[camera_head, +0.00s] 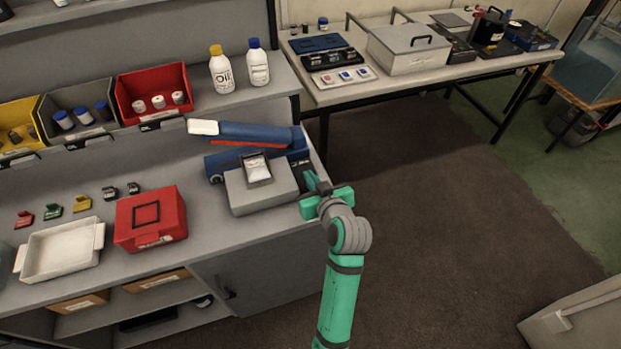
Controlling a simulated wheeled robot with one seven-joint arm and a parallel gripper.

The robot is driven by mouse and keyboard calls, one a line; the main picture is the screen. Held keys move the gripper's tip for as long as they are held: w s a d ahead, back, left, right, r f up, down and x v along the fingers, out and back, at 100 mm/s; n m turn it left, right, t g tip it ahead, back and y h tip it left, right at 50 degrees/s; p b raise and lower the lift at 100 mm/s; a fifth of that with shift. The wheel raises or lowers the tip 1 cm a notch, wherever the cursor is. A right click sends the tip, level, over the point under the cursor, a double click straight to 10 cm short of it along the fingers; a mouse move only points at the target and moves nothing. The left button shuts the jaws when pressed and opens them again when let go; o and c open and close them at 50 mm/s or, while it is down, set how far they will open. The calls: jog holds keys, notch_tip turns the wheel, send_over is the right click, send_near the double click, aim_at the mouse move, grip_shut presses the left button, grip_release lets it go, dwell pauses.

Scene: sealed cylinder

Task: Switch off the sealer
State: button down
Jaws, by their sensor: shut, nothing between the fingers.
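The sealer (244,133) is a blue machine with a red stripe and a white-tipped lever arm raised to the left. It stands near the right end of the grey bench. A grey block (262,190) with a small white packet on top stands in front of it. My gripper (314,184) is green and shut with nothing in it. It is at the bench's right end, close beside the sealer's right side. I cannot tell whether it touches the sealer. The sealer's switch is not clearly visible; my gripper may cover part of that side.
A red box (150,218) and a white tray (62,250) stand to the left on the bench. Two bottles (220,70) and coloured bins (152,92) are on the shelf behind. A second table (410,93) holds boxes and tools.

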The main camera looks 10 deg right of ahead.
jog(key=r, duration=0.4)
jog(key=shift+s, duration=0.25)
jog(key=s+d, duration=0.2)
jog(key=s, duration=0.8)
jog(key=shift+r, duration=0.35)
jog(key=shift+d, duration=0.1)
jog(key=s+a+f+m+h, duration=0.3)
jog(key=s+a+f+m, duration=0.1)
jog(key=s+f, duration=0.8)
jog(key=s+a+t, duration=0.1)
jog(key=s+a, duration=0.1)
jog(key=s, duration=0.7)
jog(key=s+a+n+t, duration=0.1)
jog(key=s+a, duration=0.2)
jog(key=s, duration=0.7)
jog(key=shift+s+a+r+n, duration=0.15)
jog(key=shift+s+r+n, duration=0.15)
jog(key=shift+r, duration=0.15)
jog(key=c, duration=2.5)
grip_release()
